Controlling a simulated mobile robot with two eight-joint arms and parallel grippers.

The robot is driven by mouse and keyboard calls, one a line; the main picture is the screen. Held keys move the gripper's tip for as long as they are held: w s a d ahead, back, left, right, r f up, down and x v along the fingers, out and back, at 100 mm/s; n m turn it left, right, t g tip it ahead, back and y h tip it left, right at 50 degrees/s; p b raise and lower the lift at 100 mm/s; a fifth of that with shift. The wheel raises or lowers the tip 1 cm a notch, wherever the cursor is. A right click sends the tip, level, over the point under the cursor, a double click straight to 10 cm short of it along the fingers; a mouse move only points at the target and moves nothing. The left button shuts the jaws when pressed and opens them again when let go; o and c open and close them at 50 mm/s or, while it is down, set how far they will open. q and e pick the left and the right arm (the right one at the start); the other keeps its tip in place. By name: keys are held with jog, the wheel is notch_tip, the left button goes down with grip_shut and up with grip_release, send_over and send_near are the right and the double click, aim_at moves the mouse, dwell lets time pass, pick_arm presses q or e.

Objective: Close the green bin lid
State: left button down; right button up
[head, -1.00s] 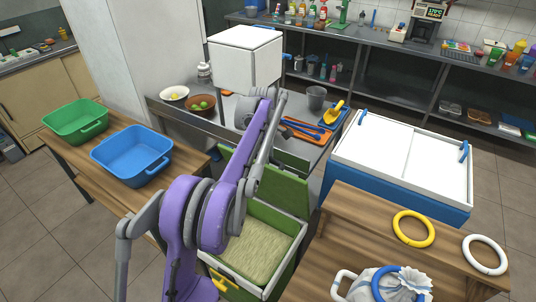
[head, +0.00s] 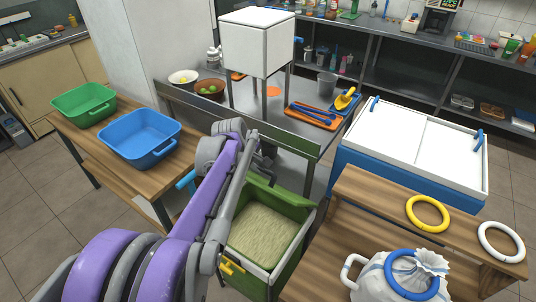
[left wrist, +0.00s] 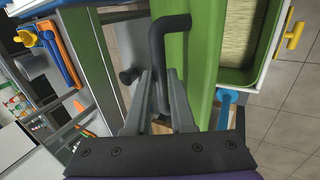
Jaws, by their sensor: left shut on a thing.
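The green bin (head: 290,268) stands on the floor between the benches, with pale fibre (head: 262,236) inside. Its opening is uncovered. The green lid (head: 285,198) stands raised at the bin's far side, partly hidden by my left arm. In the left wrist view the lid is a green band (left wrist: 204,60) beside the fibre-filled opening. A bent black handle (left wrist: 170,24) runs alongside the lid. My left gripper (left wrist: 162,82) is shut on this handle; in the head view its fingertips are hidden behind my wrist. My right gripper is not in view.
A wooden bench with green (head: 84,104) and blue (head: 140,138) tubs stands left. The steel table (head: 300,143) with the white box (head: 257,42) is behind. A blue-white chest (head: 420,150) and a wooden bench with rings (head: 428,214) and a sack are right.

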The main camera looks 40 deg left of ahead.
pick_arm(q)
jog(key=s+f+t+b, duration=0.2)
jog(key=s+f+b, duration=0.3)
jog(key=f, duration=0.2)
jog(key=s+d+f+t+b, duration=0.1)
jog(key=s+f+t+b, duration=0.1)
jog(key=s+f+b, duration=0.3)
jog(key=s+f+t+b, duration=0.2)
jog(key=s+f+b, duration=0.2)
jog(key=f, duration=0.7)
jog(key=shift+s+d+f+y+b, duration=0.1)
jog(key=shift+s+d+y+b, duration=0.1)
jog(key=shift+s, duration=0.3)
jog(key=shift+s+d+y+b, duration=0.15)
jog(key=shift+s+y+b, duration=0.05)
jog(key=shift+s, duration=0.25)
jog(key=shift+s+d+f+b, duration=0.15)
jog(key=shift+f+b, duration=0.1)
jog(key=shift+f, duration=0.15)
jog(key=shift+s+d+f+b, duration=0.1)
jog(key=shift+f+b, duration=0.1)
jog(key=shift+f, duration=0.15)
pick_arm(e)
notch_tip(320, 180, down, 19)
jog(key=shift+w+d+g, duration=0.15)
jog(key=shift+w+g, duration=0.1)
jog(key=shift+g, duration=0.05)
